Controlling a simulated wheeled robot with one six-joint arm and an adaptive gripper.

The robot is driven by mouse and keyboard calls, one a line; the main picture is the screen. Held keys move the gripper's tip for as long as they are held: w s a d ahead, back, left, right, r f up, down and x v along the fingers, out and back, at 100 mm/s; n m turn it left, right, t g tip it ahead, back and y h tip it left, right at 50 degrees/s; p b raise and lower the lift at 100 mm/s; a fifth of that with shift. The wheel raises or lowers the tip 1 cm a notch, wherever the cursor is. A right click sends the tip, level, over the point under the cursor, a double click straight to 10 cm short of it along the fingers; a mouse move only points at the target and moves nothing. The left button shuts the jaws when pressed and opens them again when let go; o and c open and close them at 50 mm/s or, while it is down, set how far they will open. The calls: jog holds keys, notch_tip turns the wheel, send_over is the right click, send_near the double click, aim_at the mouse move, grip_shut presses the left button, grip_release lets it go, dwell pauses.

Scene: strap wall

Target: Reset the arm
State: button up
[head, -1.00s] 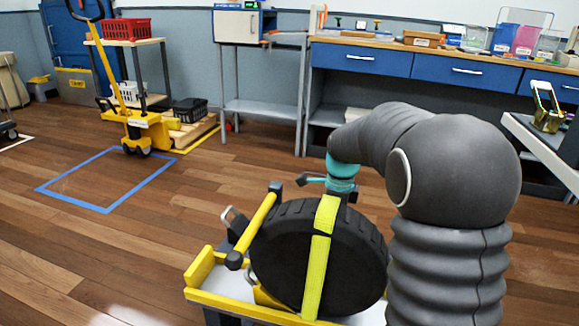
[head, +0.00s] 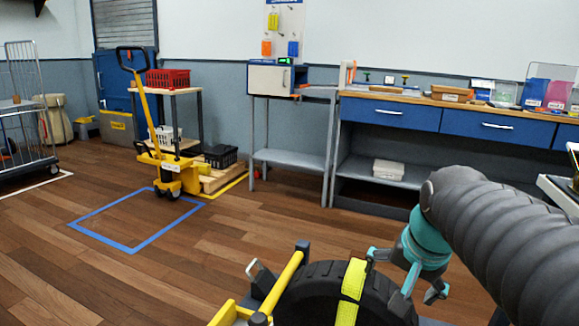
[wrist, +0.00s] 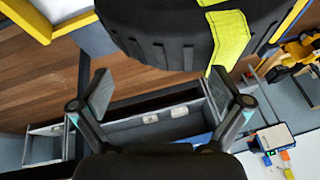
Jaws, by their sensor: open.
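My gripper (head: 407,283) is open and empty in the head view, just above and behind the right side of the black tyre (head: 318,292). In the wrist view my gripper (wrist: 160,95) has its two fingers spread apart, with the tyre (wrist: 150,30) beyond them at the top. A yellow-green strap (head: 352,285) runs over the tyre's tread. The strap also shows in the wrist view (wrist: 228,38), its end hanging near the right finger. I cannot tell whether a finger touches it. The tyre stands upright in a yellow-edged stand (head: 228,313), mostly cut off below.
A blue-drawered workbench (head: 500,125) stands along the back wall. A yellow pallet jack (head: 165,170) stands at the left beside an empty blue floor square (head: 135,248). A wire cart (head: 25,115) is at the far left. The wooden floor between is clear.

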jog(key=s+f+n+p, duration=0.1)
jog(key=s+f+n, duration=0.5)
jog(key=s, duration=0.4)
jog(key=shift+s+f+n+t, duration=0.15)
jog(key=shift+s+n+t, duration=0.15)
jog(key=shift+s, duration=0.1)
jog(key=shift+f, duration=0.1)
